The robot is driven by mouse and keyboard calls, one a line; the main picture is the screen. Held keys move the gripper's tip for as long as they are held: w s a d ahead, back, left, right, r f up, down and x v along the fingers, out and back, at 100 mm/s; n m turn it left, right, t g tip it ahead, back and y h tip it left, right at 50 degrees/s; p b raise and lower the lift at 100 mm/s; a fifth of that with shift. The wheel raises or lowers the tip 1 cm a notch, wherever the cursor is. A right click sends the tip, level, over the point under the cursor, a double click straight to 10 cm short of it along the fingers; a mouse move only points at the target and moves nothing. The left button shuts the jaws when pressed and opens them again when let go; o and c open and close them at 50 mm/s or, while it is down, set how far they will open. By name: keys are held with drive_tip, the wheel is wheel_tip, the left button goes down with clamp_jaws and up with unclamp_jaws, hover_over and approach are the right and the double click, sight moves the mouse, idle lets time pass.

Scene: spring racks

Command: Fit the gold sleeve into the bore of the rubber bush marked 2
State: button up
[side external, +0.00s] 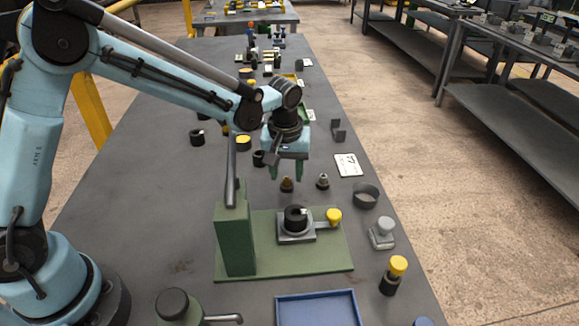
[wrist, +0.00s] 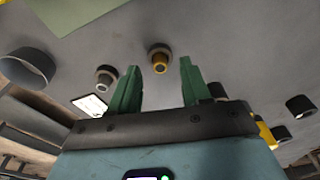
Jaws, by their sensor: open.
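The gold sleeve (side external: 287,185) stands on the bench just below my gripper (side external: 287,174). In the wrist view the gold sleeve (wrist: 160,63) shows a dark base and lies between and beyond the two green fingers. My gripper points down, open and empty. A black bush (side external: 295,219) with a small white mark sits in a grey holder on the green fixture. Other black bushes (side external: 196,138) stand on the bench at the left. I cannot read a 2 on any bush.
A silver sleeve (side external: 322,182) stands right of the gold one. The green fixture (side external: 335,258) has an upright block (side external: 235,243) and a yellow knob (side external: 333,215). A white card (side external: 348,165), a dark ring (side external: 365,196) and a blue tray (side external: 316,308) lie around. The left bench is mostly clear.

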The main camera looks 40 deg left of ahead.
drive_tip(key=shift+w+f, duration=0.1)
drive_tip(key=shift+f, duration=0.65)
drive_tip(key=shift+c, duration=0.3)
clamp_jaws()
drive_tip(key=shift+r, duration=0.15)
